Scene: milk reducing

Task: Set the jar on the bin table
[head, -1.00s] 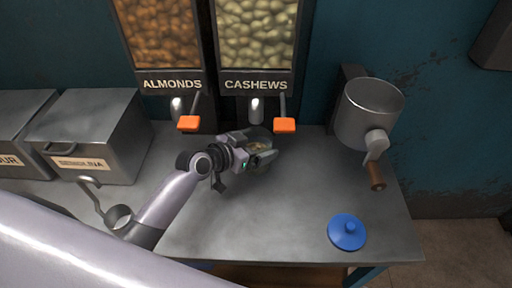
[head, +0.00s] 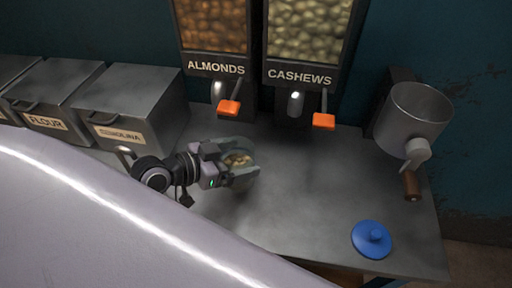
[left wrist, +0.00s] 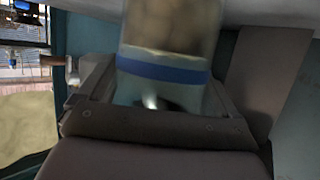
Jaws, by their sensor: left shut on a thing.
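My left gripper (head: 241,166) is shut on the jar (head: 237,158), with a finger on each side of it. The jar is clear, with tan pieces inside. In the left wrist view the jar (left wrist: 163,72) fills the space between the fingers and shows a blue band; its top is cut off. The jar is over the grey metal table (head: 300,215), in front of the almond dispenser. I cannot tell whether its base touches the table. My right gripper is not in view.
The almond dispenser (head: 213,30) and cashew dispenser (head: 305,35) stand at the back with orange levers. Metal bins labelled flour (head: 62,95) and semolina (head: 140,105) stand left. A grinder (head: 415,118) and a blue lid (head: 372,239) are right. The table's middle is clear.

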